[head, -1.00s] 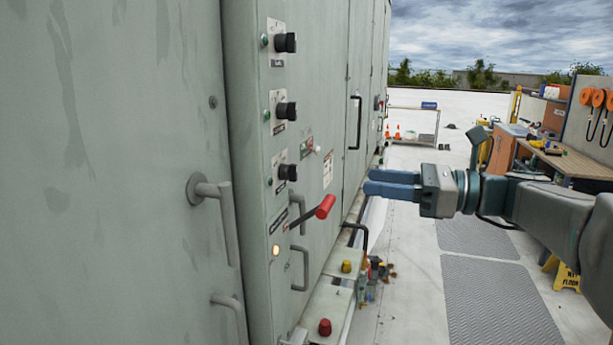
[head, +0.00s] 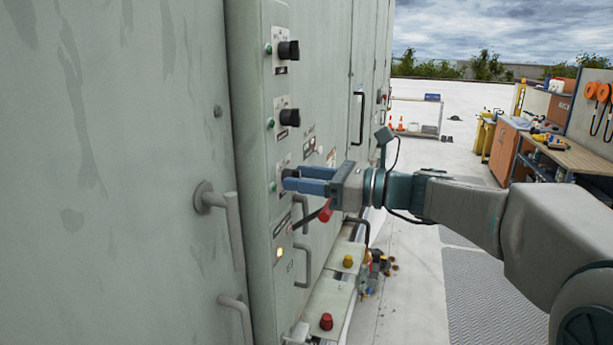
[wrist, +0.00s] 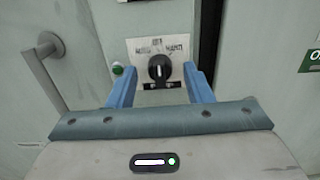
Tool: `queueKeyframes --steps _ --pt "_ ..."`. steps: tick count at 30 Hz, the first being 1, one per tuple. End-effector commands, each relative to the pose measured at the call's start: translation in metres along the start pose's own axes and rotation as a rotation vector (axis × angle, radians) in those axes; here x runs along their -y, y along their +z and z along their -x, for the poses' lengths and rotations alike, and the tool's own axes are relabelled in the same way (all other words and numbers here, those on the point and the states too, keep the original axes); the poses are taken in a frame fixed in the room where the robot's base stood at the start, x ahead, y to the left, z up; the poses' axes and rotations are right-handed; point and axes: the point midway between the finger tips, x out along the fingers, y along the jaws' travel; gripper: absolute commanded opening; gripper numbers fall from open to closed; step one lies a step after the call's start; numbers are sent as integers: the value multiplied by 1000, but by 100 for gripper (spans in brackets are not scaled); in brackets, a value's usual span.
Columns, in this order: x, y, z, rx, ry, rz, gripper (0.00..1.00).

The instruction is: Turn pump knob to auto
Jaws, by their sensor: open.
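A black rotary knob (wrist: 159,68) on a white label plate (wrist: 176,47) sits on the grey cabinet face. Its white pointer mark looks roughly upright in the wrist view, and the lettering is too small to read surely. It is the lowest of three such knobs; in the head view the fingers mostly hide it. My gripper (head: 287,179) is open, its blue fingers reaching to the panel at this knob. In the wrist view the fingers stand left and right of the knob, with a gap on each side; contact cannot be told.
Two more black knobs, top (head: 289,50) and middle (head: 289,117), sit above. A red-handled lever (head: 325,211) is just below my gripper. A lit yellow lamp (head: 280,253) and grey door handles (head: 219,212) are near. Walkway right of the cabinet is open.

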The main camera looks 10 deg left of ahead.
Motion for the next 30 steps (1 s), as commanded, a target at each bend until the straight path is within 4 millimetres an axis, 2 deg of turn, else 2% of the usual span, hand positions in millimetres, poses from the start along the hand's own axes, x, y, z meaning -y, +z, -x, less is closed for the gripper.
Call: queueKeyframes --steps 4,5,9,20,30 --pt "0 0 0 0 0 0 46" --pt "0 0 0 0 0 0 40" --pt "0 0 0 0 0 0 2" --pt "0 -2 1 1 0 39 2" --pt "0 -5 1 1 -1 261 2"
